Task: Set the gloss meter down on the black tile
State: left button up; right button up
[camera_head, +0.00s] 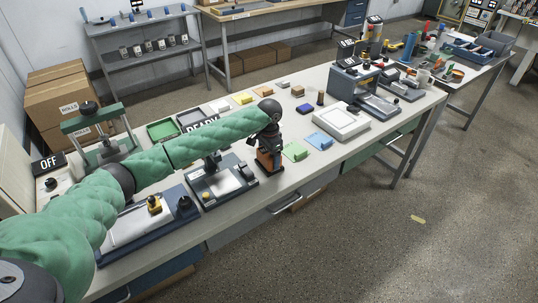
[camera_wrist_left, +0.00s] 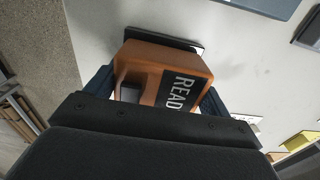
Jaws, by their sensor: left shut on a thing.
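My left gripper (camera_head: 268,146) reaches over the bench from the left and points down. It is shut on the orange-brown gloss meter (camera_head: 265,160), a small block that appears upright. In the left wrist view the gloss meter (camera_wrist_left: 160,68) sits between the two dark fingers (camera_wrist_left: 155,95), with a black label reading "READ" on its top. A thin dark plate, apparently the black tile (camera_wrist_left: 185,44), shows past the meter's far edge; the meter hides most of it. I cannot tell whether meter and tile touch. My right gripper is in neither view.
A dark-framed device with a pale plate (camera_head: 222,184) stands left of the meter. Green (camera_head: 295,151) and blue (camera_head: 319,141) pads and a white tray (camera_head: 342,121) lie to the right. Small blocks and a yellow pad (camera_head: 243,98) lie behind. The bench's front edge is close.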

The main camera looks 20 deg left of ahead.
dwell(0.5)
pick_arm(q)
jog(key=shift+p, duration=0.6)
jog(key=o, duration=1.1)
